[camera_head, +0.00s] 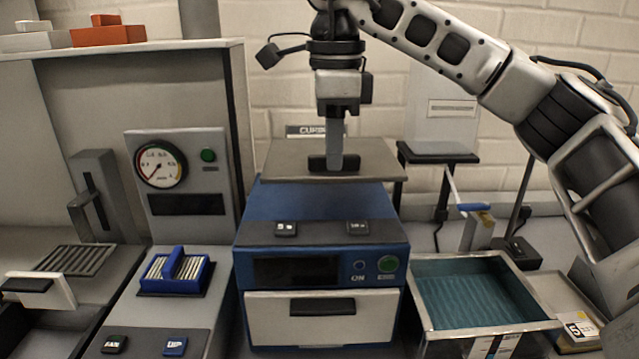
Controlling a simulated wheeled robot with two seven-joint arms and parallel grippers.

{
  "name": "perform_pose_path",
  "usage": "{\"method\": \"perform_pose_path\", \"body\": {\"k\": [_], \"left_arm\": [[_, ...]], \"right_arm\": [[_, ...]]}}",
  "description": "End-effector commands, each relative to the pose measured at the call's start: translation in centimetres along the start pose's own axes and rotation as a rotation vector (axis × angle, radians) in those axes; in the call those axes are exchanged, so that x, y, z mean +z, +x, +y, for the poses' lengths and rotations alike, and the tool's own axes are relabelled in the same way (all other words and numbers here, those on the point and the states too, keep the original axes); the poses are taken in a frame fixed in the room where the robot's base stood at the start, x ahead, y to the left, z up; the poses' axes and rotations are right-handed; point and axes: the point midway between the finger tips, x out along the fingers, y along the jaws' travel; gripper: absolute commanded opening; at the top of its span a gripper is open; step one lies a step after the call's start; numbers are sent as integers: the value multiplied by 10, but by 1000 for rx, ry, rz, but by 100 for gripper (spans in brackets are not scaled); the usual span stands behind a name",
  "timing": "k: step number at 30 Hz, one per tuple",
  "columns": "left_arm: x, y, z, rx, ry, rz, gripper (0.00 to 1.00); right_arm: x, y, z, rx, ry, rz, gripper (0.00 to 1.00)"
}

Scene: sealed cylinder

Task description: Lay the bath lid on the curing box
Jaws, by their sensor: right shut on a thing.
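The bath lid (290,160) is a flat grey-brown plate with a dark handle in its middle. My right gripper (337,160) is shut on that handle, pointing straight down. The curing box (320,233) is a blue box with a white drawer front, a dark display and a green button. The lid is level over the back of the box's top; whether it touches the box or hovers just above it I cannot tell. The lid hides the rear part of the box's top. My left gripper is not in view.
An open metal bath (541,318) with teal liquid stands right of the box. A blue rack (176,282) and a gauge panel (180,215) stand to the left. A shelf (120,47) with red and white blocks is at upper left. My right arm spans the upper right.

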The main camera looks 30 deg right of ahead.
Motion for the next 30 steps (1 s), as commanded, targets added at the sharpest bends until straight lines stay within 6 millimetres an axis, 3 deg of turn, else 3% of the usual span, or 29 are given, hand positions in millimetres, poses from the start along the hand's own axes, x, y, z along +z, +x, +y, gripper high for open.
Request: {"method": "perform_pose_path", "body": {"k": [3, 6, 13, 18, 30], "left_arm": [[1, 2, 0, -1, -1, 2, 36], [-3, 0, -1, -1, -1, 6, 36], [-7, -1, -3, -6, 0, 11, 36], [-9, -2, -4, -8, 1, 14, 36], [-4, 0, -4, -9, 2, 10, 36]], "right_arm": [[9, 19, -12, 1, 0, -2, 0], [12, 24, -18, -2, 2, -2, 0], [18, 38, -27, 0, 1, -1, 0], [17, 64, -26, -1, 2, -1, 0], [17, 72, -26, -3, 2, -2, 0]]}}
